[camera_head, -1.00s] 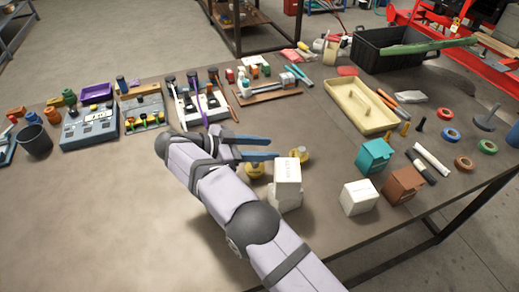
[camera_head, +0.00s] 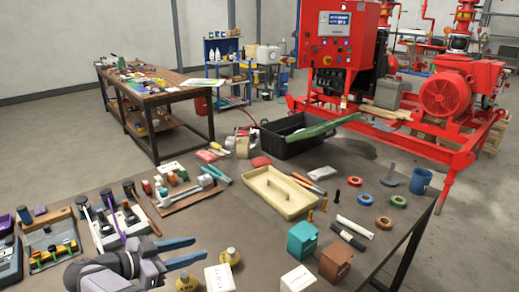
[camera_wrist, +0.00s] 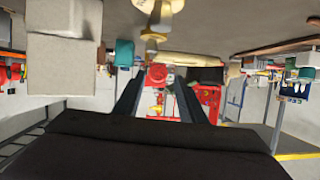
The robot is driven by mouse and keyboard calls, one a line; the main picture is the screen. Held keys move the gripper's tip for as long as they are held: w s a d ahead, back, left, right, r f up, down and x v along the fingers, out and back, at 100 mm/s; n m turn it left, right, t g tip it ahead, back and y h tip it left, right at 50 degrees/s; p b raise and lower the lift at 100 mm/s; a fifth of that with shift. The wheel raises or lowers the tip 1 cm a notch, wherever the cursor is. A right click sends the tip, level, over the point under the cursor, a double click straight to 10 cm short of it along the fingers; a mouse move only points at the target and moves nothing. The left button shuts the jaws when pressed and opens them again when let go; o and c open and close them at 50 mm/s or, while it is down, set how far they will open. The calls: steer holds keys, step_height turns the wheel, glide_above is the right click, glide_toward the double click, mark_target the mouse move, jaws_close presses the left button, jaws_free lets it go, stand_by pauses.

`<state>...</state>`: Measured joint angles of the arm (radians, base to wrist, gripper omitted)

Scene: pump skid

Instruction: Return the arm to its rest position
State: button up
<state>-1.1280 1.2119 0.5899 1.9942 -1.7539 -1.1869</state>
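My gripper (camera_head: 198,248) is at the lower left of the head view, above the workbench (camera_head: 285,225). Its two blue-grey fingers point right and stand apart, with nothing between them. In the wrist view my gripper (camera_wrist: 157,92) also shows two dark, separated fingers and an empty gap. Just below and right of the fingers in the head view are two brass-coloured knobbed pieces (camera_head: 230,257). Most of my arm is outside the head view.
White boxes (camera_head: 219,277), a teal box (camera_head: 302,239) and a brown box (camera_head: 336,261) stand right of my gripper. A cream tray (camera_head: 281,193) lies farther back. Tool holders (camera_head: 113,222) stand at the left. The red pump skid (camera_head: 445,95) is beyond the bench.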

steer(key=w+d+r+n+t+y+p, duration=0.3)
steer(key=w+d+r+n+y, duration=0.15)
steer(key=w+r, duration=0.55)
steer(key=w+d+r+n+t+y+p, duration=0.25)
steer(key=w+d+r+y, duration=0.4)
steer(key=w, duration=0.45)
steer(key=s+d+f+n+g+y+p, duration=0.1)
steer(key=s+d+f+n+g, duration=0.1)
steer(key=s+d+f+g, duration=0.4)
steer(key=s+d+f+n+g+p, duration=0.15)
steer(key=s+d+f, duration=0.25)
steer(key=s+d, duration=0.45)
steer(key=s+d+f+g+h, duration=0.1)
steer(key=s+d, duration=0.3)
steer(key=s, duration=0.5)
steer(key=s+d+f+m+g+h+p, duration=0.1)
steer(key=s+d+f+g, duration=0.2)
steer(key=s, duration=0.6)
steer(key=s+d+f+g+p, duration=0.1)
steer(key=s+d+f+g, duration=0.2)
steer(key=s, duration=0.6)
steer(key=shift+s+d+g+h, duration=0.2)
steer(key=shift+d+g+h, duration=0.3)
steer(key=shift+d, duration=0.75)
